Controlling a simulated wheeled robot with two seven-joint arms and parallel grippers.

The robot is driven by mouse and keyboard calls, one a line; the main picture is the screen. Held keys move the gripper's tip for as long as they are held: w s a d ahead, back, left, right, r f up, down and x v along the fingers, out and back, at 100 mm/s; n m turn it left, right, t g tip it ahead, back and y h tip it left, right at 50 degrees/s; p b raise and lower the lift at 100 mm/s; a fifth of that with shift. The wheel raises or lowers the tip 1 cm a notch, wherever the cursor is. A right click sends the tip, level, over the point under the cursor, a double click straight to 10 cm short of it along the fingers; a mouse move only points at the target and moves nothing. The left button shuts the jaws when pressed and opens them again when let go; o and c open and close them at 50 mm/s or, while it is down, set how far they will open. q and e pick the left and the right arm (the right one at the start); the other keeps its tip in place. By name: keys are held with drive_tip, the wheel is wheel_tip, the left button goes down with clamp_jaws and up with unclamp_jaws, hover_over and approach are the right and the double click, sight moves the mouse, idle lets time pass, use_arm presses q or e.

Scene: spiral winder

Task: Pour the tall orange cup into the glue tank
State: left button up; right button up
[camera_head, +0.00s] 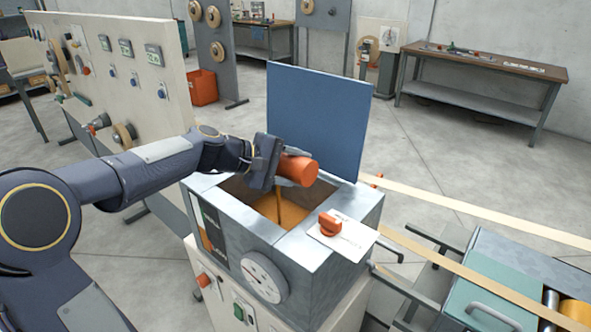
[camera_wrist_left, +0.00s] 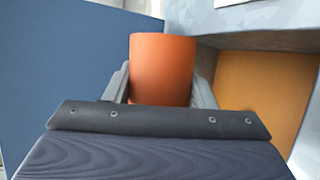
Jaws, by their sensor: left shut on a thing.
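My left gripper (camera_head: 281,177) is shut on the orange cup (camera_head: 299,169) above the open glue tank (camera_head: 343,262). The cup lies tilted onto its side over the tank's opening. A brown stream (camera_head: 281,207) runs down below the gripper into orange-brown glue (camera_head: 266,207) in the tank. In the left wrist view the cup (camera_wrist_left: 162,68) sits between both fingers (camera_wrist_left: 160,88), with the orange glue surface (camera_wrist_left: 262,92) to its right. The cup's mouth is hidden in both views. My right gripper is not in view.
The tank's blue lid (camera_head: 318,120) stands raised behind the opening. An orange knob (camera_head: 330,224) on a white plate is on the tank's right rim, and a dial (camera_head: 264,278) is on its front. A control panel (camera_head: 118,75) stands at the left; pale strips (camera_head: 470,213) run right.

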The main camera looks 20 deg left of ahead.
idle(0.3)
use_arm(q)
drive_tip(key=shift+w+a+r+n+h, duration=0.15)
drive_tip(key=shift+a+r+n+h, duration=0.35)
drive_tip(key=shift+h, duration=0.1)
drive_tip(key=shift+d+f, duration=0.1)
idle(3.7)
drive_tip(key=shift+d+f+m+y, duration=0.25)
drive_tip(key=shift+d+m+y, duration=0.05)
drive_tip(key=shift+m+y, duration=0.1)
drive_tip(key=shift+s+d+f+m+y, duration=0.4)
drive_tip(key=shift+m+y, duration=0.3)
drive_tip(key=shift+y, duration=0.2)
drive_tip(key=shift+w, duration=0.1)
